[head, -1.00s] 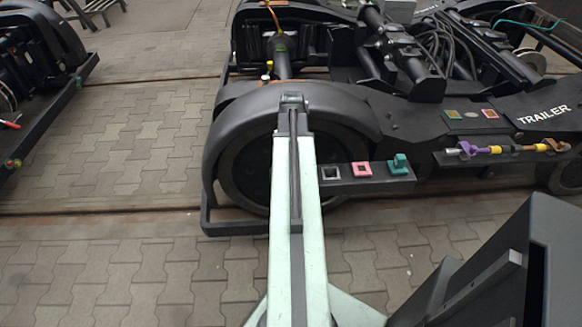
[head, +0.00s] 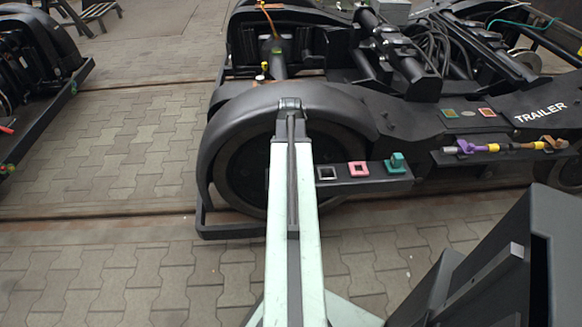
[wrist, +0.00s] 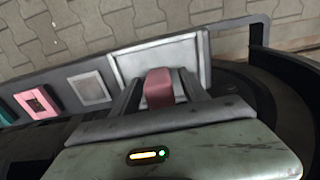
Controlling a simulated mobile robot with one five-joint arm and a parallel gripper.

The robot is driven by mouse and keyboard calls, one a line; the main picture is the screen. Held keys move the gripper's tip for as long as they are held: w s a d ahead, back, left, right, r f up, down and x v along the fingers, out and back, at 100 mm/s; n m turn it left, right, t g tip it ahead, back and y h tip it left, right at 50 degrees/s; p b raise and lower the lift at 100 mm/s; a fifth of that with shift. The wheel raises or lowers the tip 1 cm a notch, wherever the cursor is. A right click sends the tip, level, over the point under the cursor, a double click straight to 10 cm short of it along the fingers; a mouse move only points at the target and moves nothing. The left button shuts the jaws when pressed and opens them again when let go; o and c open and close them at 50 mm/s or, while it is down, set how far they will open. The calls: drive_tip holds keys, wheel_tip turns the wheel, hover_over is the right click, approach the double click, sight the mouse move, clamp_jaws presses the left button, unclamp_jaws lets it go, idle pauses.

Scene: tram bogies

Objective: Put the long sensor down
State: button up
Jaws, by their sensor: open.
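In the wrist view, my gripper (wrist: 160,98) is open, with its two jaws on either side of a dull pink block (wrist: 158,86). This block may be the long sensor; only its upper part shows. It stands over a light grey, framed tray (wrist: 121,66) on the bogie's side ledge. I cannot tell whether the block touches the jaws or how far it reaches down. In the head view my arm hides the gripper, the block and that tray.
Along the ledge are a grey square frame (head: 327,173), a pink one (head: 358,168) and a teal fitting (head: 396,163). The dark bogie marked TRAILER (head: 541,112) carries a shelf with a purple and yellow tool (head: 495,148). Another bogie (head: 38,85) stands at left. Paving between is clear.

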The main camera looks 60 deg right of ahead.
wheel_tip(320, 180, up, 12)
drive_tip(key=p, duration=1.2)
drive_tip(key=shift+r, duration=0.15)
